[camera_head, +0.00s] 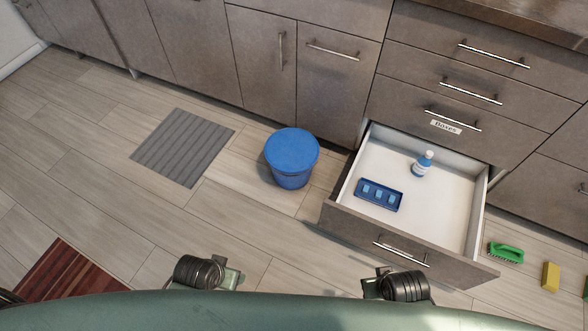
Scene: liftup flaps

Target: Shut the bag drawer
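The bottom drawer (340,222) of the cabinet on the right stands pulled far out. Its front panel, with a silver bar handle (400,254), faces me, and its white inside is open to view. A blue tray (379,195) with small light-blue pieces lies in it. A blue and white bottle (422,164) stands upright towards its back. A small label, which seems to read "Boxes" (446,127), is on the closed drawer front just above. I see no label on the open drawer's front. Neither of my grippers is in view; only parts of my own body show along the bottom edge.
A blue lidded bucket (291,158) stands on the floor left of the drawer. A grey mat (184,147) and a red striped rug (68,283) lie further left. A green brush (505,253) and a yellow sponge (550,276) lie right of the drawer.

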